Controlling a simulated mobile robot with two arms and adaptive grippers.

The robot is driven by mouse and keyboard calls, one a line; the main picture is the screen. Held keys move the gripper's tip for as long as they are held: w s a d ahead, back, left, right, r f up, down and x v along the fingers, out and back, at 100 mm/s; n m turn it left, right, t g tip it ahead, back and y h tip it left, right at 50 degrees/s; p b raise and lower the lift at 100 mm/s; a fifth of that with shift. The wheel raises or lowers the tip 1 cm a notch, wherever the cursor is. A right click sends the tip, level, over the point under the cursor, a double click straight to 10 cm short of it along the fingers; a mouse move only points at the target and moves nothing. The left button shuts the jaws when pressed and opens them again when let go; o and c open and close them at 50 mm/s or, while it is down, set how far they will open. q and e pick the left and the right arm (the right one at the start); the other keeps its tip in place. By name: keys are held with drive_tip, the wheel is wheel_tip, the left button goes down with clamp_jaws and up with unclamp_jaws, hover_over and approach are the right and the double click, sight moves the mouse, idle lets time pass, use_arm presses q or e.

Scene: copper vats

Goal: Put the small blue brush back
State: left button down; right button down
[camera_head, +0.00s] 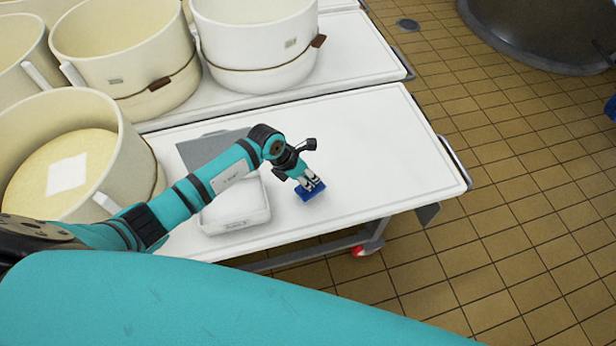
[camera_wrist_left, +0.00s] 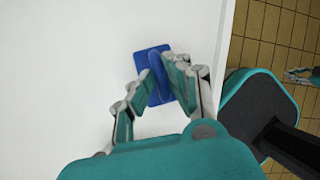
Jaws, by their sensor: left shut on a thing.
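The small blue brush (camera_head: 314,193) is at the white table top, right of a shallow light grey box. My left gripper (camera_head: 307,182) points down and is shut on the brush. In the left wrist view the brush (camera_wrist_left: 144,86) shows as a blue slab with a raised grip between the fingers of my left gripper (camera_wrist_left: 155,84). I cannot tell whether its underside touches the table. At the right edge of the left wrist view, what looks like my right gripper (camera_wrist_left: 302,76) shows small over the floor; its jaws are unclear.
The light grey box (camera_head: 236,226) stands on the white table (camera_head: 385,150), partly hidden by my left arm. Large cream vats (camera_head: 125,60) stand left and behind; one nearby holds a yellowish mass with a white square. The table right of the brush is clear, with tiled floor beyond.

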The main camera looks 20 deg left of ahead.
use_arm(q)
drive_tip(key=shift+f, duration=0.1)
drive_tip(key=c, duration=1.3)
unclamp_jaws()
drive_tip(key=shift+a+r, duration=0.1)
drive_tip(key=shift+r, duration=0.25)
drive_tip(key=v, duration=1.1)
drive_tip(key=shift+s+r, duration=0.15)
drive_tip(key=shift+r, duration=0.15)
